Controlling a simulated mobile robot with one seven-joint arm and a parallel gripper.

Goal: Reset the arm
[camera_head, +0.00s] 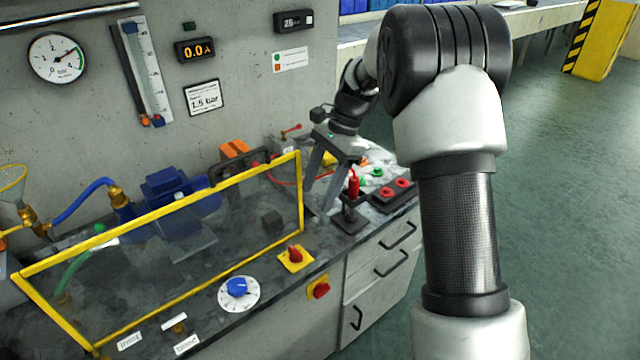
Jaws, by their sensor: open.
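My arm (458,210) rises at the right of the head view, bends at a black joint near the top, and reaches back to the bench. My gripper (318,205) points down over the right part of the bench, its two grey fingers apart. I see nothing between the fingers.
A clear guard with a yellow frame (301,195) stands left of my gripper, close to it. Behind the guard is a blue pump (168,190). A blue dial (238,288) and red switch (295,255) sit at the front. Open floor (570,220) lies right.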

